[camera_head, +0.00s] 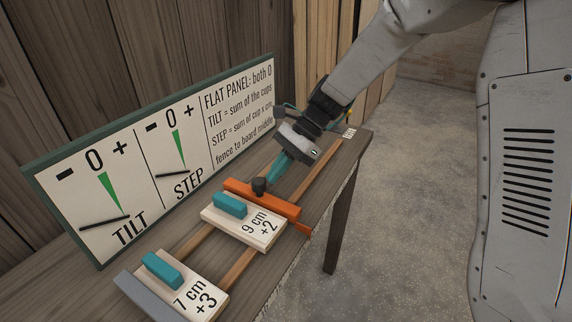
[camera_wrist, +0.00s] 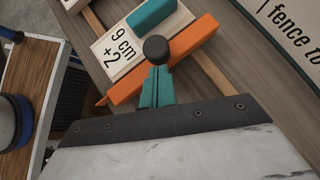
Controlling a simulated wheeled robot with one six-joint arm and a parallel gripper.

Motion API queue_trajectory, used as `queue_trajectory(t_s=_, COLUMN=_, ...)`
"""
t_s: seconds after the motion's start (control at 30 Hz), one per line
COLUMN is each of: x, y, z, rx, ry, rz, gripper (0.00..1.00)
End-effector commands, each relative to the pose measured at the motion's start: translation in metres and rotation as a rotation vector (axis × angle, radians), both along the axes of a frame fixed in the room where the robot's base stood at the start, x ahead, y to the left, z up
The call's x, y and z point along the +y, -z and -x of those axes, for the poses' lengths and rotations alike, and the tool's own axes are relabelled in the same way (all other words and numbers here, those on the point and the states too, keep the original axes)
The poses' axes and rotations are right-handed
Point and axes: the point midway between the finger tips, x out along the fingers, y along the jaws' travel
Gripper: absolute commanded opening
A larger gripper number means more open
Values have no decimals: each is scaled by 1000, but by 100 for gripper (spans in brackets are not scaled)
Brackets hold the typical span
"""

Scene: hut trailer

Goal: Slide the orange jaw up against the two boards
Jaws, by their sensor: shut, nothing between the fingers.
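The orange jaw (camera_head: 285,204) lies across the rails with a dark round knob (camera_head: 259,185) on top; the jaw also shows in the wrist view (camera_wrist: 190,45). The pale "9 cm +2" board (camera_head: 238,231) lies along the jaw's left side, touching or almost touching it. The "7 cm +3" board (camera_head: 212,291) lies further left, with a clear gap between the boards. Each board carries a teal block. My gripper (camera_head: 274,178) is shut and empty, its teal fingers (camera_wrist: 156,84) at the knob on the side away from the boards. I cannot tell whether they touch it.
A grey fence (camera_head: 136,298) stands beside the "7 cm +3" board. Two wooden rails (camera_head: 237,268) run along the bench. A sign panel (camera_head: 135,165) with TILT and STEP dials stands behind, near my gripper. Floor to the bench's right is open.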

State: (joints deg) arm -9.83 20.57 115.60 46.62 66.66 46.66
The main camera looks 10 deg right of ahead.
Motion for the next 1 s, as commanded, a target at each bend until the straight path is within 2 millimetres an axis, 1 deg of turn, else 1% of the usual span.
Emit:
queue_trajectory(t_s=0.33, x=1, y=0, z=1, rx=1, ry=1, rz=0, gripper=0)
queue_trajectory(t_s=0.43, x=7, y=0, z=7, rx=1, ry=-1, rz=-1, gripper=0)
queue_trajectory(t_s=0.57, x=25, y=-1, z=31, rx=1, ry=-5, rz=-1, gripper=0)
queue_trajectory(t_s=0.7, x=50, y=-1, z=63, rx=2, ry=-6, rz=-1, gripper=0)
queue_trajectory(t_s=0.8, x=64, y=0, z=81, rx=1, ry=-5, rz=-1, gripper=0)
queue_trajectory(t_s=0.9, x=72, y=0, z=92, rx=0, ry=-3, rz=0, gripper=0)
queue_trajectory(t_s=1.0, x=76, y=0, z=97, rx=2, ry=0, rz=0, gripper=0)
